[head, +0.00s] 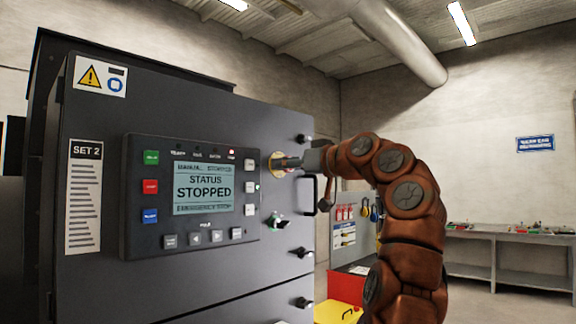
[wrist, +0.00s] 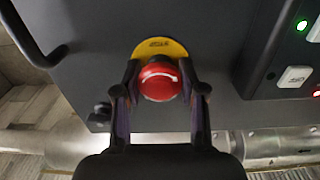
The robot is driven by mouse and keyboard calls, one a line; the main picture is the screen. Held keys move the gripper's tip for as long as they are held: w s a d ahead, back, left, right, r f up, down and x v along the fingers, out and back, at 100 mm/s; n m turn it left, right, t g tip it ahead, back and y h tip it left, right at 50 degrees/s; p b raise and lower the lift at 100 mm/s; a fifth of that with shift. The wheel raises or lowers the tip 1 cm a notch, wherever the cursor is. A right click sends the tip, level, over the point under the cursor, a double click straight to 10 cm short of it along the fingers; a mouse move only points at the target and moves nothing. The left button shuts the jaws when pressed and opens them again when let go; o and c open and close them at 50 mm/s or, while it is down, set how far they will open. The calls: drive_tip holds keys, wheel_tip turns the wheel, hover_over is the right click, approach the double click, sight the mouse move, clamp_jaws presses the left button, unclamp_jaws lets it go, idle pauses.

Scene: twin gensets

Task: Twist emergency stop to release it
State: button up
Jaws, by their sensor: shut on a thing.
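The emergency stop is a red mushroom button (wrist: 160,82) with a white curved arrow on its face, on a yellow backing plate (wrist: 160,48) in the wrist view. My gripper (wrist: 160,90) has one finger on each side of the red button and is shut on it. In the head view my gripper (head: 290,162) reaches the cabinet front just right of the control panel, and the yellow plate (head: 276,163) shows partly behind it. The red button is hidden there. The panel screen (head: 203,188) reads "STATUS STOPPED" with "EMERGENCY STOP" along its bottom line.
The dark cabinet marked SET 2 (head: 85,150) carries the control panel (head: 138,200) with several buttons. A key-like switch (head: 277,221) sits below my gripper. A black door handle (head: 313,195) and latches stand close at the right edge. A workbench (head: 510,240) stands at far right.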

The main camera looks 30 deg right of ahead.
drive_tip(key=shift+s+m, duration=0.1)
drive_tip(key=shift+m, duration=0.9)
drive_tip(key=shift+m+p, duration=0.5)
drive_tip(key=shift+m, duration=0.5)
drive_tip(key=shift+r, duration=0.1)
drive_tip(key=shift+m+p, duration=0.7)
drive_tip(key=shift+m, duration=0.3)
drive_tip(key=shift+m+p, duration=0.5)
drive_tip(key=shift+m, duration=0.3)
drive_tip(key=o, duration=1.2)
drive_tip(key=shift+c, duration=0.2)
